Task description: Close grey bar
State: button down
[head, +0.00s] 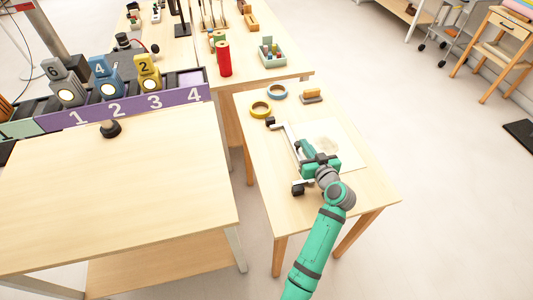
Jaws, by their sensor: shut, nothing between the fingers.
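A light grey bar (287,132) lies along the left side of a pale board (330,136) on the small right-hand table. A black block (270,121) sits at its far end, and another black block (298,190) is nearer to me. My green gripper (304,158) is over the board's left part, close to the bar's near stretch. Its fingers are shut with nothing held. My gripper hides part of the bar and board, and I cannot tell whether it touches the bar.
A purple numbered rack (190,94) is on the left. The small table's near right corner is clear.

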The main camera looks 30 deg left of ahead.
jog(key=shift+a, duration=0.2)
jog(key=shift+r, duration=0.6)
jog(key=r+v, duration=0.2)
jog(key=v, duration=1.9)
jog(key=shift+w+r, duration=0.3)
jog(key=shift+w, duration=0.1)
jog(key=shift+a, duration=0.1)
